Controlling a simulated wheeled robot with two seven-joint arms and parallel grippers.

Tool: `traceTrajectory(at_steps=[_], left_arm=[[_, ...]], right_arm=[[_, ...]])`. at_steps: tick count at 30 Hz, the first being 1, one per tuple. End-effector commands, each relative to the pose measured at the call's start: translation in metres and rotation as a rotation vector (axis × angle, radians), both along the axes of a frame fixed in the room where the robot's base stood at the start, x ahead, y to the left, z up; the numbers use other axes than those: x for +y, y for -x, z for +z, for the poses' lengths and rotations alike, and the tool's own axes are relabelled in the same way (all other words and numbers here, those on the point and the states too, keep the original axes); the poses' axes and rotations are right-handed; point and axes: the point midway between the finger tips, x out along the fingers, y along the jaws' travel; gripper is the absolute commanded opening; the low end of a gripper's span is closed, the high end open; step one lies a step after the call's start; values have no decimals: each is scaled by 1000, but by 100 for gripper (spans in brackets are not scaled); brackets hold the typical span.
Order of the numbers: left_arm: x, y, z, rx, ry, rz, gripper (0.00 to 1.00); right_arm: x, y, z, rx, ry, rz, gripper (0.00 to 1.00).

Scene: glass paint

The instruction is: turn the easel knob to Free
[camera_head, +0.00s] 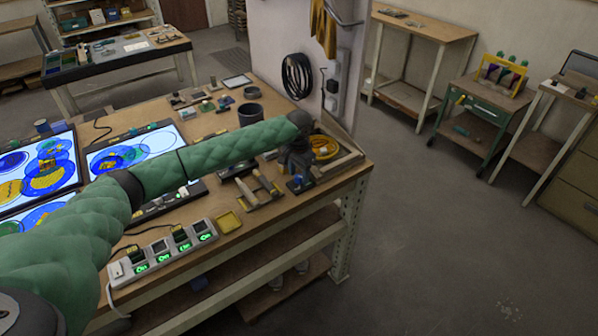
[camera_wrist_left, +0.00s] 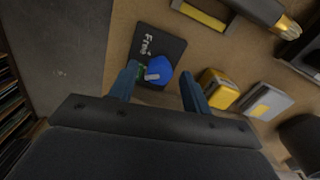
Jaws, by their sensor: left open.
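The easel knob (camera_wrist_left: 161,66) is blue, with a pale mark on its lower left side. It sits on a black plate (camera_wrist_left: 172,48) with the white word "Free" along its left part. A little green shows beside the left finger; its text is unreadable. In the head view the plate (camera_head: 298,187) lies near the table's right front corner, partly under my gripper. My left gripper (camera_wrist_left: 160,73) is open, with one finger on each side of the knob. The left finger looks close to it and the right has a gap. I cannot tell whether either touches. My right gripper is not in view.
A yellow block (camera_wrist_left: 217,88) and a grey block (camera_wrist_left: 265,101) lie right of the knob. A power strip (camera_head: 162,254) and lit easel panels (camera_head: 135,150) stand on the table (camera_head: 285,215). The table edge is close beside the plate; open floor lies beyond.

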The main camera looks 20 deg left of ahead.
Motion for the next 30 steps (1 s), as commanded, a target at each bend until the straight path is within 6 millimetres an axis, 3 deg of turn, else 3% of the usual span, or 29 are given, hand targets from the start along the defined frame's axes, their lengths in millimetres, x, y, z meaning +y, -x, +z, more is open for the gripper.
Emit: traceTrajectory(at_steps=[11, 18, 30], left_arm=[[0, 0, -5, 0, 0, 0, 48], [0, 0, -5, 0, -1, 0, 4], [0, 0, -3, -1, -1, -67, 4]], right_arm=[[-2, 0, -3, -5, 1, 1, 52], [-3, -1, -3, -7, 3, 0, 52], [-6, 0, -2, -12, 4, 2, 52]])
